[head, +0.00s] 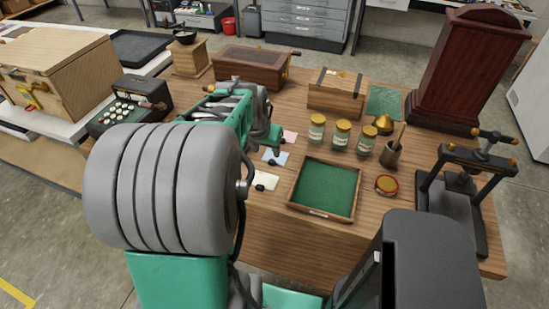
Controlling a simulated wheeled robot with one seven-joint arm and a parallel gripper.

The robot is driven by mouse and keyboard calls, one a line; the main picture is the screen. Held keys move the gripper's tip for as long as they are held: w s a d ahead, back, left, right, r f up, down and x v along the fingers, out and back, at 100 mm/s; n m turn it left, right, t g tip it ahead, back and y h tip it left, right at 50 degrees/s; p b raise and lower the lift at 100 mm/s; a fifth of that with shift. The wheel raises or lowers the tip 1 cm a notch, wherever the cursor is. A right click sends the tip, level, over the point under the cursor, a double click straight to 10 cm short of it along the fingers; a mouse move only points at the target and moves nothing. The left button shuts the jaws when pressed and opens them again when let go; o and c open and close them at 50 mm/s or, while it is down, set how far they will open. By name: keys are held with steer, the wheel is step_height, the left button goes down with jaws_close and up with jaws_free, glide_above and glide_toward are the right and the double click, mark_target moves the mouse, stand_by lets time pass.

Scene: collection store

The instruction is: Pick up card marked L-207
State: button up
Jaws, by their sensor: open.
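Three small cards lie on the wooden table: a pink card (290,136), a pale blue card (280,156) and a cream card (266,179). A small dark thing shows on the blue card and another on the cream one. The markings are too small to read, so I cannot tell which card is L-207. My gripper (270,147) is at the end of my arm, close to the pink and blue cards in the picture. It is open, with no card seen in it. My arm hides its fingers in part, and its height above the table is unclear.
A green-lined tray (355,203) lies right of the cards. A wooden box (252,67) and a tall dark case (465,65) stand behind.

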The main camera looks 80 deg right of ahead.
mark_target(272, 160)
steer(key=x, duration=0.5)
steer(key=p+x, duration=0.1)
steer(key=x, duration=0.2)
steer(key=shift+s+d+r, duration=0.1)
steer(key=shift+s, duration=0.2)
jaws_close()
